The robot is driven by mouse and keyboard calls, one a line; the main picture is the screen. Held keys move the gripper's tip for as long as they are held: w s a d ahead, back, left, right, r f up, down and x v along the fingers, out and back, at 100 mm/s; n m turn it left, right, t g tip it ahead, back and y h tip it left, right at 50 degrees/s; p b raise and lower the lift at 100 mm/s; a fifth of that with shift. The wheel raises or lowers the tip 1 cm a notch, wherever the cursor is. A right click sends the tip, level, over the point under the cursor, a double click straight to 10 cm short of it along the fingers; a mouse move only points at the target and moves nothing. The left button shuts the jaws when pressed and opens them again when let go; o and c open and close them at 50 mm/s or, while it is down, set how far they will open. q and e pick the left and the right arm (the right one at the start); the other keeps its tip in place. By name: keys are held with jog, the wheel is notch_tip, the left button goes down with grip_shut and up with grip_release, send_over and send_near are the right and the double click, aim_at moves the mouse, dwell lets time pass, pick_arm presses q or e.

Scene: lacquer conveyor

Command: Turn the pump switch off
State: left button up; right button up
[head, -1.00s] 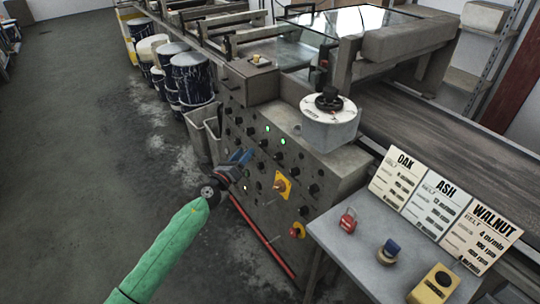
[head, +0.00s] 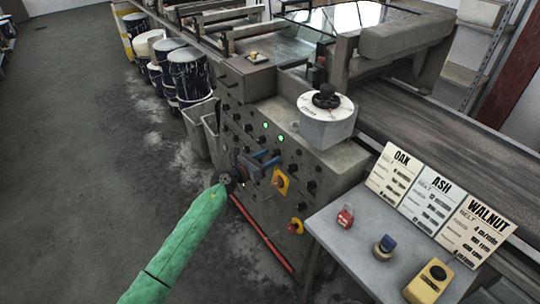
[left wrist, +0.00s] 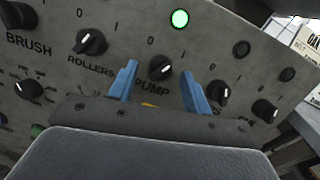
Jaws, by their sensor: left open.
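The pump switch (left wrist: 160,68) is a black rotary knob above the "PUMP" label, which is partly covered. Its white mark appears to point up and right, toward the 1. A lit green lamp (left wrist: 180,18) is above it. My left gripper (head: 268,160) is open at the grey control panel (head: 327,165). In the left wrist view its two blue fingers stand to either side of the pump switch, apart from each other. I cannot tell whether they touch it. In the head view the gripper hides this part of the panel. My right gripper is not in view.
The rollers knob (left wrist: 90,42) is left of the pump switch, and another black knob (left wrist: 219,92) is close on the right. A yellow-plated switch (head: 281,180) is below right of the gripper. A grey side table (head: 340,235) with a red padlock (head: 345,216) stands at the right.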

pick_arm(q)
jog(key=shift+w+d, duration=0.3)
jog(key=shift+d, duration=0.05)
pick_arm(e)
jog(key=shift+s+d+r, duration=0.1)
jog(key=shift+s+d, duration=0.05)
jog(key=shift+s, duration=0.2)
pick_arm(q)
jog(key=c, duration=1)
jog(key=shift+o, duration=0.2)
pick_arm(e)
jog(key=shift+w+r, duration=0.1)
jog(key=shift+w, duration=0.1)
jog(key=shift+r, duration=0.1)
